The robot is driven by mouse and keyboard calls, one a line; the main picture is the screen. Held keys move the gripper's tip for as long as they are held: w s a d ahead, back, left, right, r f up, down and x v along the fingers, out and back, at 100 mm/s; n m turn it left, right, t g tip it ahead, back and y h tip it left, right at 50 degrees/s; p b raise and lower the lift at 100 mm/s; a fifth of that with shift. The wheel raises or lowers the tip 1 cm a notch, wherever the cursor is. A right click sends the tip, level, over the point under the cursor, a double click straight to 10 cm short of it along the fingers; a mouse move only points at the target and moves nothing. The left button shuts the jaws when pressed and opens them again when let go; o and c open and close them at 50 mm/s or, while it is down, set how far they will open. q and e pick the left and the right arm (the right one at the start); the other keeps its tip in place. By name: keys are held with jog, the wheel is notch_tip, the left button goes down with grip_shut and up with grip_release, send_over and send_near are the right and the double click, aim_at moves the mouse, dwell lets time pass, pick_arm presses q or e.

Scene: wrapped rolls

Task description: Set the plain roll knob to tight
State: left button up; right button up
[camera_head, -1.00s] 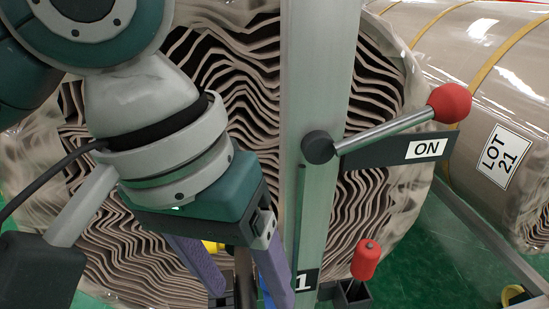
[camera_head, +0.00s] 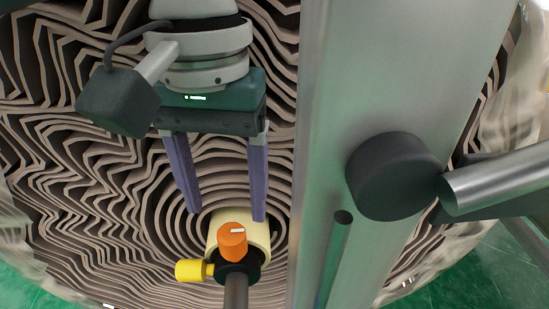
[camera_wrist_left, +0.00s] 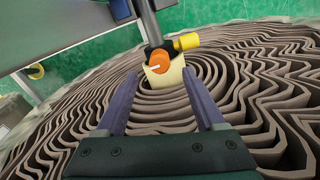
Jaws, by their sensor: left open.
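The knob (camera_head: 232,243) is orange with a white mark. It sits on a dark fitting at the cream core (camera_head: 257,229) of a wrapped roll (camera_head: 120,190), beside a yellow side piece (camera_head: 190,270). In the head view the white mark lies to the right on the knob's top. My left gripper (camera_head: 226,215) is open, its two purple fingers apart and empty, with the tips just short of the knob. In the left wrist view the knob (camera_wrist_left: 158,62) shows between and just beyond the fingertips (camera_wrist_left: 160,75). No scale or label by the knob is legible. My right gripper is out of view.
A wide metal post (camera_head: 400,80) stands close to the right of my left gripper, with a dark round hub (camera_head: 393,176) and a metal lever (camera_head: 500,180) on it. A dark rod (camera_head: 236,292) runs down from the knob fitting. Green floor (camera_head: 455,268) shows at lower right.

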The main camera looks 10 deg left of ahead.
aim_at(231, 231)
pick_arm(q)
notch_tip(231, 231, down, 6)
jog(key=shift+f+b, duration=0.2)
jog(key=shift+b, duration=0.55)
grip_shut()
